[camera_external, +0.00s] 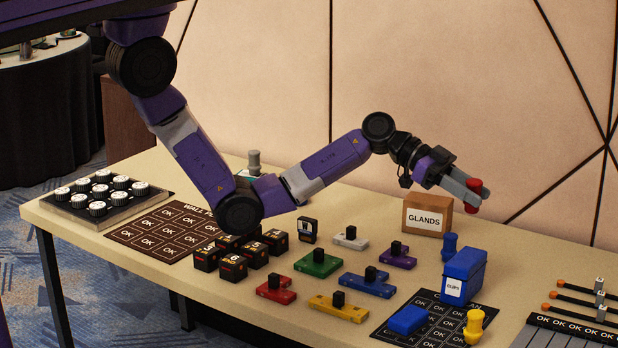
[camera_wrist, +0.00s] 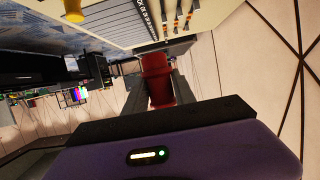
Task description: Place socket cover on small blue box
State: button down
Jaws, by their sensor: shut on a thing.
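My gripper (camera_external: 476,192) is shut on a red spool-shaped piece (camera_external: 473,184), held high above the back right of the table. In the wrist view the red piece (camera_wrist: 156,79) sits between the two grey fingers. Similar pieces stand below: a blue one (camera_external: 450,247) behind the blue box and a yellow one (camera_external: 474,327) on the front mat. I cannot tell for certain which thing is the socket cover. The small blue box (camera_external: 466,267), with a white label, stands upright on the table, below my gripper. A flat blue block (camera_external: 408,320) lies on the mat.
The cardboard GLANDS box (camera_external: 427,218) stands behind the blue box. Coloured blocks with black knobs, such as the green one (camera_external: 319,264), cover the middle. The dark OK mat (camera_external: 393,336) lies in front. Rods (camera_external: 575,300) and a dark OK strip (camera_external: 570,328) are at the right.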

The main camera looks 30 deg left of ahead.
notch_tip(320, 180, down, 11)
jog(key=shift+r, duration=0.15)
dwell(0.5)
jog(key=c, duration=1)
grip_release()
jog(key=shift+c, duration=0.2)
jog(key=shift+a+r, duration=0.1)
jog(key=shift+a, duration=0.1)
jog(key=v, duration=1.1)
jog(key=shift+a+b, duration=0.3)
jog(key=shift+b, duration=0.1)
